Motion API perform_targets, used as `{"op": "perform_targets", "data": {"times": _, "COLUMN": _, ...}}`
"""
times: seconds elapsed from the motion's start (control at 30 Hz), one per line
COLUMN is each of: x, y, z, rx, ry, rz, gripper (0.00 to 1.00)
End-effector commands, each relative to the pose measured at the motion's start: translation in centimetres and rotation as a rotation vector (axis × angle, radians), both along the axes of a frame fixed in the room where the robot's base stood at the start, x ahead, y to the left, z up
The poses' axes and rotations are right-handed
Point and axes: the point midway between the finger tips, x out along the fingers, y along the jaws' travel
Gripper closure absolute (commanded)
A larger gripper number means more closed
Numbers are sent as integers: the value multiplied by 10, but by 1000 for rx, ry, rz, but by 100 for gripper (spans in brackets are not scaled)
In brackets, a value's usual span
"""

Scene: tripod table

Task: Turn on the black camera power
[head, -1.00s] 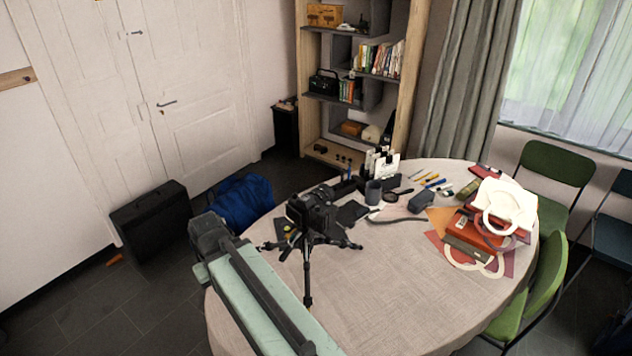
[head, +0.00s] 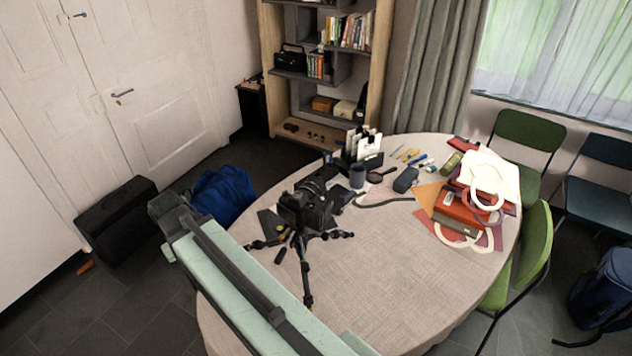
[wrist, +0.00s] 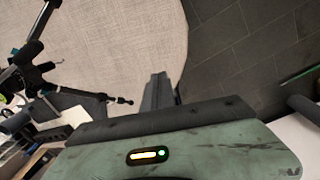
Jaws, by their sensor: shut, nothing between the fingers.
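The black camera (head: 308,207) sits on a small black tripod on the round table (head: 400,265) in the head view. Its power switch is too small to make out. The tripod's spread legs (head: 304,270) stand on the cloth; black tripod parts (wrist: 32,48) also show at the left of the wrist view. My gripper (wrist: 158,82) is shut and empty in the wrist view, apart from the tripod, to its right. My arm crosses the lower left of the head view, left of the camera; I cannot make out the fingertips there.
Behind the camera are a dark cup (head: 357,176) and a card holder (head: 362,150). Green chairs (head: 538,245) stand on the right. The table's front middle is clear.

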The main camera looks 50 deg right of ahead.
Motion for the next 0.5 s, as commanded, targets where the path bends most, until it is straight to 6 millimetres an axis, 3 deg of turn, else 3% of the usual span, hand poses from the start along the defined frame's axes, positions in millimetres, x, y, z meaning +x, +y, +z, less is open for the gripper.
{"op": "perform_targets", "data": {"times": 0.03, "x": 3, "y": -31, "z": 38, "rx": -53, "ry": 7, "rz": -112, "gripper": 100}}
{"op": "perform_targets", "data": {"times": 0.2, "x": -17, "y": -172, "z": 131, "rx": -317, "ry": 11, "rz": -655, "gripper": 100}}
{"op": "perform_targets", "data": {"times": 0.3, "x": -39, "y": -239, "z": 177, "rx": -467, "ry": -10, "rz": -932, "gripper": 100}}
{"op": "perform_targets", "data": {"times": 0.4, "x": -59, "y": -283, "z": 206, "rx": -578, "ry": -35, "rz": -1122, "gripper": 100}}
{"op": "perform_targets", "data": {"times": 0.5, "x": -71, "y": -304, "z": 218, "rx": -637, "ry": -54, "rz": -1219, "gripper": 100}}
